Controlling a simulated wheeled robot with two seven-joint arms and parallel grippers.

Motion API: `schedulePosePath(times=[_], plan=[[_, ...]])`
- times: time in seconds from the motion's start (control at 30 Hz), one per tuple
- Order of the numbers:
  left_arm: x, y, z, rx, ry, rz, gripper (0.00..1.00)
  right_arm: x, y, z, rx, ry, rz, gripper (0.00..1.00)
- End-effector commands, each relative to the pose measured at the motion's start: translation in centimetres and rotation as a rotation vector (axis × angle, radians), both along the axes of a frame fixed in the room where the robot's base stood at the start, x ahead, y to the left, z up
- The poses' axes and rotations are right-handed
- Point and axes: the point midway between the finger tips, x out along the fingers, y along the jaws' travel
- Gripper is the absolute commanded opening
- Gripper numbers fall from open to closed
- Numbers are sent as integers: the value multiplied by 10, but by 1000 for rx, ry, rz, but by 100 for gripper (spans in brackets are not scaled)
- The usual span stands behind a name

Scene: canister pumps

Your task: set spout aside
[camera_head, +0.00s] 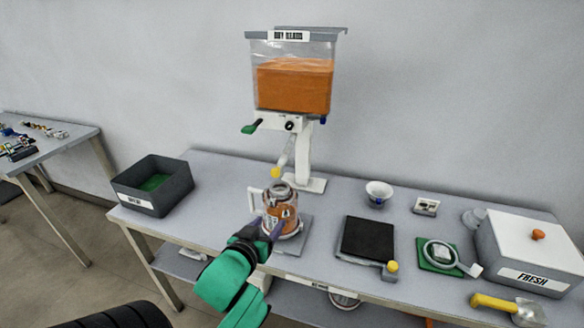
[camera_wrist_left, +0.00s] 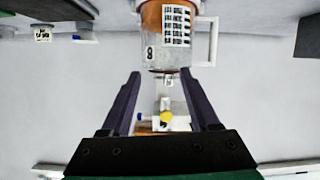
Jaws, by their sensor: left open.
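The white spout (camera_head: 285,158) with a yellow tip (camera_head: 276,172) slants down under the dispenser (camera_head: 292,85), which holds orange contents and is fixed on a white stand. A clear canister (camera_head: 289,214) with orange contents and a white handle stands upright on a grey plate below. My left gripper (camera_head: 272,229) is open, with its dark purple fingers in front of the canister. In the left wrist view the open fingers (camera_wrist_left: 160,76) show with the canister (camera_wrist_left: 166,50) past their tips and nothing held between them. My right gripper is out of view.
A dark bin (camera_head: 152,190) stands at the table's left end. A black pad (camera_head: 368,240), a small bowl (camera_head: 379,192), a green pad with a ring (camera_head: 440,255), a white box marked FRESH (camera_head: 525,250) and a yellow-handled tool (camera_head: 492,302) are to the right. Bare table lies between bin and canister.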

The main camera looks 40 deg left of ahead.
Motion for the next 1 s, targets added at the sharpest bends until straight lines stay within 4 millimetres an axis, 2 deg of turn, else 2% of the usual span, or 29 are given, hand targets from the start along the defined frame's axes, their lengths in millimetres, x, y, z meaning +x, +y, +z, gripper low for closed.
schedulePosePath(times=[0.1,0.2,0.27,0.37,0.53,0.57,0.6,0.8,1.0], plan=[[0,11,44,13,-190,23,62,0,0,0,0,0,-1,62],[-1,13,73,26,-310,15,62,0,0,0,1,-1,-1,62],[-2,13,83,31,-354,7,62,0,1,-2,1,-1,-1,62],[4,15,83,31,-374,4,62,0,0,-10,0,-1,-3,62],[28,22,79,36,-376,0,62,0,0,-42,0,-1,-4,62],[37,25,88,34,-369,1,62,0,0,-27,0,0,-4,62],[48,30,90,33,-367,2,62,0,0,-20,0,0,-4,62],[99,48,89,33,-364,3,62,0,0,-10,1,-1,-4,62],[131,59,87,31,-364,3,62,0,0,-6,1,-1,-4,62]])
